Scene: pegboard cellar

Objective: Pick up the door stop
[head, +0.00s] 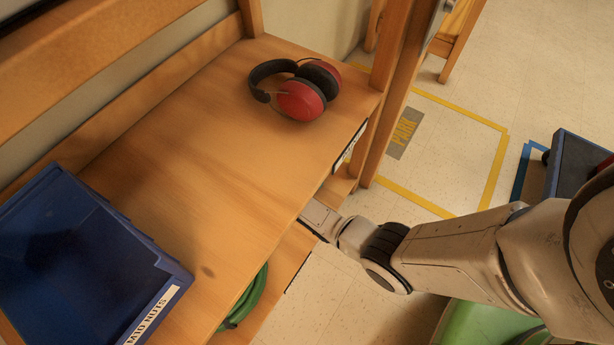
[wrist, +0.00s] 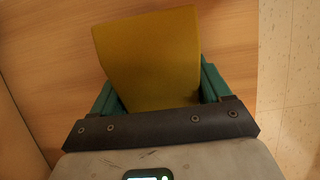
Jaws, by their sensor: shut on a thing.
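The door stop (wrist: 148,55) looks like a mustard-yellow wedge block in the wrist view. My gripper (wrist: 158,88) is shut on it, with one green finger at each side of the block. The block sits slightly tilted in the picture, over a wooden board (wrist: 45,50). I cannot tell whether it touches the board. In the head view my arm reaches to the shelf's edge, and the fingers and the door stop are hidden beneath the upper board.
The upper shelf board (head: 190,150) holds red ear defenders (head: 302,98) and a blue bin (head: 80,265) labelled M10 NUTS. A green coiled thing (head: 246,300) shows below. A wooden post (head: 392,95) stands beside my arm. The taped floor area (head: 450,150) looks clear.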

